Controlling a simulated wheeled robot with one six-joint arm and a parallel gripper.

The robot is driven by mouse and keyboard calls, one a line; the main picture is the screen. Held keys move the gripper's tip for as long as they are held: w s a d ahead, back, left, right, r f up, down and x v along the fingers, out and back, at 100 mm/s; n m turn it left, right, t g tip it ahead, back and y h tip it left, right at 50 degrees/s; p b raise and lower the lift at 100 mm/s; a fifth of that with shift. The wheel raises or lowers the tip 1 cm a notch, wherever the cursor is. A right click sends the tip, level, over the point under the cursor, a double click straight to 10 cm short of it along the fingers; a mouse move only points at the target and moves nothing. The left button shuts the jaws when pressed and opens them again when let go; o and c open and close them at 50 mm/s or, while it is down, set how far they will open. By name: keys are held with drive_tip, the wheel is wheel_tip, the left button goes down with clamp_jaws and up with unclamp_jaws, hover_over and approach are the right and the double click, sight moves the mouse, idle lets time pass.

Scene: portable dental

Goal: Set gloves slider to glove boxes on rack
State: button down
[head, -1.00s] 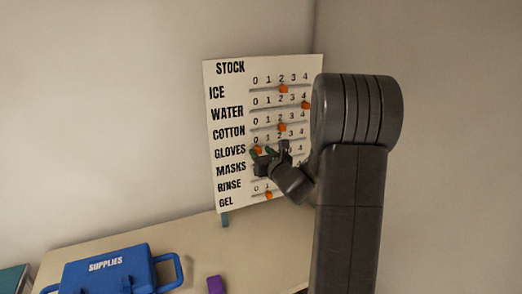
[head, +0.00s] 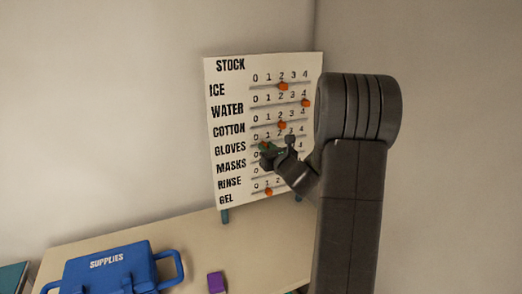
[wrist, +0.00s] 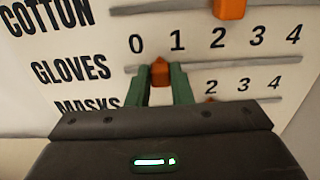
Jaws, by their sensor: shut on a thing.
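The gloves slider (wrist: 160,70) is an orange knob on the GLOVES row of the white STOCK board (head: 262,65). In the wrist view it sits between 0 and 1, nearer 1. My gripper (wrist: 160,86) has its green fingers on either side of the knob, shut on it. In the head view the gloves slider (head: 265,145) shows at the fingertips, and my gripper partly hides the rows below. No rack or glove boxes are in view.
Other orange sliders sit on the board, including cotton (head: 282,125) above and the lowest-row slider (head: 268,191). The board stands on a beige table (head: 190,240). A blue SUPPLIES case (head: 108,272) and a purple block (head: 216,282) lie in front.

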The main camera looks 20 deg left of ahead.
drive_tip(key=w+d, duration=0.7)
drive_tip(key=w, duration=0.1)
drive_tip(key=shift+w+p, duration=0.25)
drive_tip(key=shift+p, duration=0.05)
drive_tip(key=shift+d, duration=0.1)
drive_tip(key=c, duration=1.3)
unclamp_jaws()
drive_tip(key=b+v, duration=0.3)
drive_tip(key=v, duration=1.1)
drive_tip(key=shift+a, duration=0.2)
